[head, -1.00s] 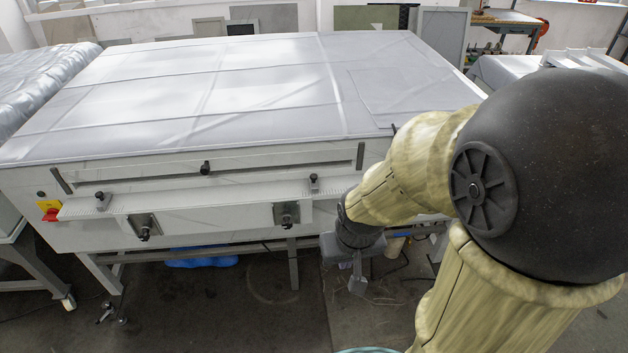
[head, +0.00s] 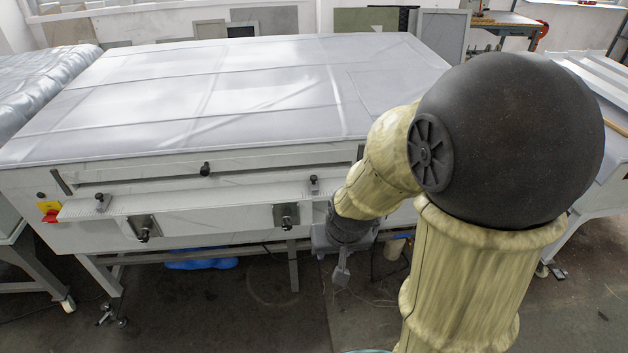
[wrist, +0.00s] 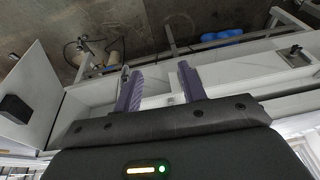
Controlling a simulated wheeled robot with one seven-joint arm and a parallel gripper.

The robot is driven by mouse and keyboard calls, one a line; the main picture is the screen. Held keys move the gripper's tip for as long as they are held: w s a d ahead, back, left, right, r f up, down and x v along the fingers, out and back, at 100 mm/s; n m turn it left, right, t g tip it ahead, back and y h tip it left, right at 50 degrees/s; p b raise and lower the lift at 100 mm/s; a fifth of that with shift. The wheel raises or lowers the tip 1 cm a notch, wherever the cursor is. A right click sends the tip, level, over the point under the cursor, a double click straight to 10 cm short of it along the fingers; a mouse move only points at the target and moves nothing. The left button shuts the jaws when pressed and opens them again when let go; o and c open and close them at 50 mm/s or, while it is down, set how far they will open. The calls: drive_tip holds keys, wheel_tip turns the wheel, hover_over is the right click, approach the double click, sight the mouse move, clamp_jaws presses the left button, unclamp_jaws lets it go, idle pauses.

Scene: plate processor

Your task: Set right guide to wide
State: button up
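The right guide (head: 314,184) is a small piece with a black knob, standing near the right end of the white feed shelf (head: 190,200) on the processor's front. The left guide (head: 100,200) has a similar knob near the shelf's left end. My gripper (head: 342,272) hangs to the right of and below the right guide, in front of the machine, apart from it. In the wrist view my gripper (wrist: 158,82) shows two purple fingers spread apart, with no object clearly held between them. I cannot make out the right guide in the wrist view.
Two metal brackets with black knobs (head: 144,226) (head: 286,215) project from the shelf's front. A red switch (head: 50,215) is at the machine's left end. A blue object (head: 202,262) lies beneath. The floor in front is clear. A white panel (wrist: 38,95) stands left in the wrist view.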

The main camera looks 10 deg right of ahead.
sight(313, 180)
drive_tip(key=w+a+f+m+t+h+b, duration=0.1)
drive_tip(key=w+f+t+h, duration=0.3)
drive_tip(key=w, duration=0.7)
drive_tip(key=w+a+f+m+t+h+b, duration=0.2)
drive_tip(key=w+a+f+m+t+h, duration=0.1)
drive_tip(key=w+f+t, duration=0.5)
drive_tip(key=w+f+h, duration=0.1)
drive_tip(key=w, duration=0.2)
drive_tip(key=shift+w+a+f+m+h+b, duration=0.15)
drive_tip(key=shift+w+m+h+b, duration=0.15)
drive_tip(key=shift+w+m, duration=0.1)
drive_tip(key=p+x, duration=0.1)
drive_tip(key=x, duration=0.7)
drive_tip(key=p+x, duration=0.2)
drive_tip(key=x, duration=0.7)
drive_tip(key=shift+w+r, duration=0.2)
